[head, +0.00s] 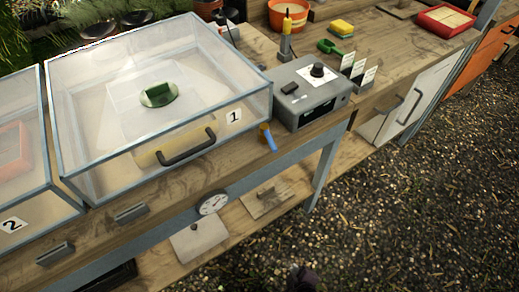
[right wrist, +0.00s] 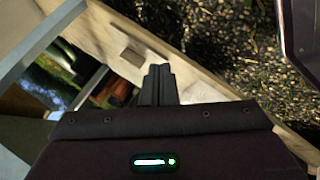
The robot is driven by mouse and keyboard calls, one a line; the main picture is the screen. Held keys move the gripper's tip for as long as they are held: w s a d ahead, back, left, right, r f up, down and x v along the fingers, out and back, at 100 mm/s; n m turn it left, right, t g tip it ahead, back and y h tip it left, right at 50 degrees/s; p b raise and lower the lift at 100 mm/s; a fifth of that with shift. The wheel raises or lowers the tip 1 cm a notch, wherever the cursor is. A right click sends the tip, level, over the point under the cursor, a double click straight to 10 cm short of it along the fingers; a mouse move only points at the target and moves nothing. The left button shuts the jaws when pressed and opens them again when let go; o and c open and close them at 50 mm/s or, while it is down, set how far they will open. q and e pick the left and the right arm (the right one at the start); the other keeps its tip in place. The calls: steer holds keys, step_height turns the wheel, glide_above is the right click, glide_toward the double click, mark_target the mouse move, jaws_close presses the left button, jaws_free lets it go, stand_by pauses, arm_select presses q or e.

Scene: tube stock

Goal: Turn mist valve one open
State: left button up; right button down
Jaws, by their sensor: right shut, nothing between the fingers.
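The clear propagation box marked 1 (head: 234,117) stands on the bench with its lid down. A small valve with a blue lever (head: 268,138) sits at the bench's front edge, just right of box 1; the lever slants down to the right over the edge. My right gripper (head: 302,278) shows only as a dark shape at the bottom of the head view, well below and apart from the valve. In the right wrist view its fingers (right wrist: 159,72) are together and empty. The valve cannot be made out there. My left gripper is not in view.
A second clear box marked 2 (head: 12,226) is at the left. A grey control box (head: 312,100) with a black knob stands right of the valve. A round gauge (head: 213,203) hangs below the bench front. Gravel ground (head: 420,210) is open at the right.

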steer(key=w+a+r+n+t+y+p, duration=0.1)
steer(key=w+a+r+n+t+p, duration=0.15)
steer(key=a+r, duration=0.45)
steer(key=w+a+r+n+t+p, duration=0.1)
steer(key=w+a+r+n+t, duration=0.15)
steer(key=r, duration=0.85)
steer(key=n+t+p, duration=0.3)
steer(key=n+t, duration=0.1)
steer(key=t, duration=0.1)
glide_toward(269, 139)
steer(key=s+a+f, duration=0.2)
steer(key=s+a, duration=0.3)
steer(key=w, duration=0.6)
steer(key=w+a+r+p, duration=0.1)
steer(key=w, duration=0.2)
steer(key=shift+w, duration=0.4)
steer(key=d, duration=0.1)
steer(key=d+p, duration=0.1)
steer(key=d, duration=0.1)
steer(key=shift+w+d+r+p, duration=0.1)
steer(key=shift+w+r+p, duration=0.15)
steer(key=shift+w+p, duration=0.1)
steer(key=shift+w+d, duration=0.1)
steer(key=shift+d, duration=0.15)
